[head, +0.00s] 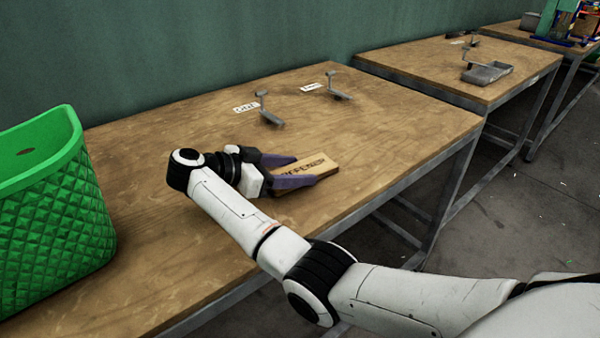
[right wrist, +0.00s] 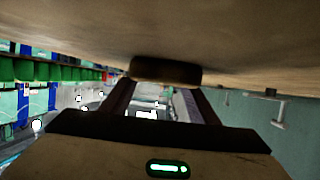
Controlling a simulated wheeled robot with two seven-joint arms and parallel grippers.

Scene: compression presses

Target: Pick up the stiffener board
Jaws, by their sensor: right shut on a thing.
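The stiffener board (head: 318,165) is a flat tan wooden piece with dark lettering partly covered by my fingers. It is at the wooden table's surface, near the front edge in the head view. My right gripper (head: 304,170) is shut on it, with one purple-grey finger on each side. In the right wrist view the board's dark end (right wrist: 166,71) shows between the fingertips, close to the table surface. I cannot tell whether the board is touching the table. My left gripper is not in view.
A green basket (head: 60,200) stands on the wooden table (head: 400,130) at the left. Two small metal stands (head: 266,108) with white labels are at the back. Another table (head: 430,65) with a grey tray (head: 487,72) is at the right.

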